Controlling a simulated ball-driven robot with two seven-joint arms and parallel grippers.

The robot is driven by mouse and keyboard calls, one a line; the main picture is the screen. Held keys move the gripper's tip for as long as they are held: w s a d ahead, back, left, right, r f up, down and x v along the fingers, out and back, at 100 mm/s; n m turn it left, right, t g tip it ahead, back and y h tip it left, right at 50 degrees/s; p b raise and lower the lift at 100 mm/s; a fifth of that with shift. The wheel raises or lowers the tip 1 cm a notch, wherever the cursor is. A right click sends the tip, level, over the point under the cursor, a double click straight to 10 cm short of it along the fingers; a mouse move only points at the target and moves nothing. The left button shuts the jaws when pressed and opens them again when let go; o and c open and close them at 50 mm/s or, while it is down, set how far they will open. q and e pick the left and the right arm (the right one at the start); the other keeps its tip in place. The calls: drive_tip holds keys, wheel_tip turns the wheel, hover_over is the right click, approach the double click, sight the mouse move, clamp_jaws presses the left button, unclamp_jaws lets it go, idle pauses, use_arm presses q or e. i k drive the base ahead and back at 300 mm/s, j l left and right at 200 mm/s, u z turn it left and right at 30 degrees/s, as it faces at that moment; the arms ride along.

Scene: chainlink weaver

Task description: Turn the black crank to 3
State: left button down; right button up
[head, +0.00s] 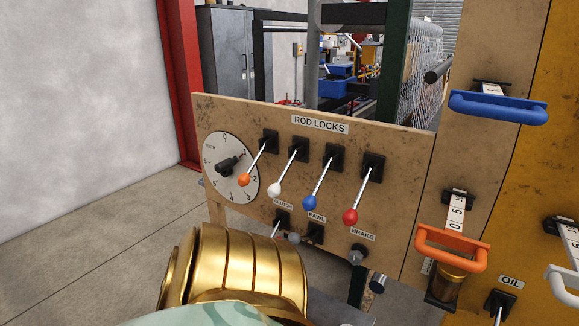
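The black crank (229,166) sits on a round white dial (215,175) at the left end of the tan panel. The dial has numbers around its rim, with 0 at the top. The crank is a short black arm slanting up to the right from the dial's middle; the exact number it points to is hard to tell. The orange-knobbed lever hangs close to the dial's right edge and overlaps it. A gold arm link of mine fills the bottom middle, below the panel. Neither gripper's fingers can be seen.
The panel (400,215) holds rod lock levers with orange (244,179), white (275,190), blue (309,202) and red (350,216) knobs. Blue (498,108) and orange (452,250) handles stand at right. Floor at left (90,240) is clear.

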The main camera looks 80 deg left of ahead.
sight(224, 168)
drive_tip(key=u, duration=0.45)
drive_tip(key=l+u, duration=0.15)
drive_tip(key=u, duration=0.7)
drive_tip(key=l+u, duration=0.1)
drive_tip(key=u, duration=0.75)
drive_tip(key=k+l+u, duration=0.1)
drive_tip(key=u, duration=0.8)
